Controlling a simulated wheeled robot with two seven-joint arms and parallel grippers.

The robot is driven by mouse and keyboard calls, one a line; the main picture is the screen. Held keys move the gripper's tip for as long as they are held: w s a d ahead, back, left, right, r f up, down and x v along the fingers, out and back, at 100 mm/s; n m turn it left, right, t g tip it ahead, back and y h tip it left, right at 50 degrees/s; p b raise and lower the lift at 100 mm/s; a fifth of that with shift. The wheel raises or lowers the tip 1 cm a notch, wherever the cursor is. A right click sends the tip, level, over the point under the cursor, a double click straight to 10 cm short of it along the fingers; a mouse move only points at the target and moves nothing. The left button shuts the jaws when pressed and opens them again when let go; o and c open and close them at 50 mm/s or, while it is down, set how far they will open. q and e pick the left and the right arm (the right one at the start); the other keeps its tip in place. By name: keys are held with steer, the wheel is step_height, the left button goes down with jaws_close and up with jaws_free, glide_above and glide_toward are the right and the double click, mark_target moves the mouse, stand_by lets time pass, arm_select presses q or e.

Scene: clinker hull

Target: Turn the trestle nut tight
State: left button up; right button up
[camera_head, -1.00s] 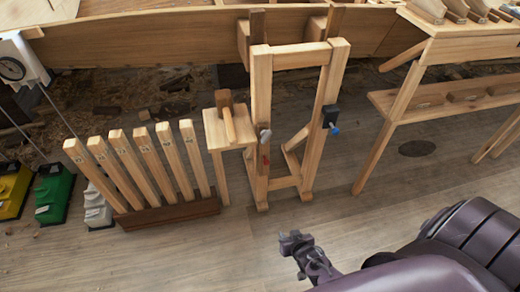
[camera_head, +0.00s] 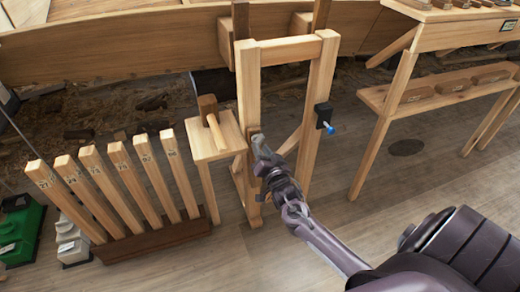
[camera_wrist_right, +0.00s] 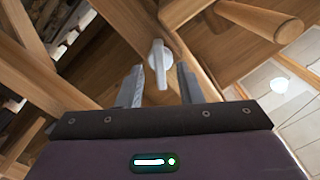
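The wooden trestle (camera_head: 247,85) stands upright in front of the hull, with two posts and a top bar. In the right wrist view a pale grey nut with a long wing or lever (camera_wrist_right: 158,62) stands out from the wood, ahead of my right gripper (camera_wrist_right: 160,85). That gripper is open, with one finger on each side of the nut's lower end; contact cannot be told. In the head view my right gripper (camera_head: 260,148) is at the trestle's left post and hides the nut. A blue knob on a black block (camera_head: 325,118) sits on the right post. My left gripper is out of view.
A small wooden stool (camera_head: 205,138) with a mallet (camera_head: 212,118) on it stands close left of the trestle. A rack of numbered wooden slats (camera_head: 120,180) is further left. A wooden bench (camera_head: 440,95) stands right. The floor in front is mostly clear.

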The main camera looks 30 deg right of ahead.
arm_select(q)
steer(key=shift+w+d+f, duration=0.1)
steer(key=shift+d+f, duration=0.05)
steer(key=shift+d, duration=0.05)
arm_select(e)
steer(key=shift+x, duration=0.85)
jaws_close()
arm_select(q)
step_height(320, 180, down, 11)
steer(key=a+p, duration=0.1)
steer(key=p, duration=0.2)
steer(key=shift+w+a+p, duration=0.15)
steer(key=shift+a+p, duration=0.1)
steer(key=shift+p, duration=0.1)
arm_select(e)
steer(key=shift+a+m, duration=0.1)
steer(key=shift+m, duration=4.3)
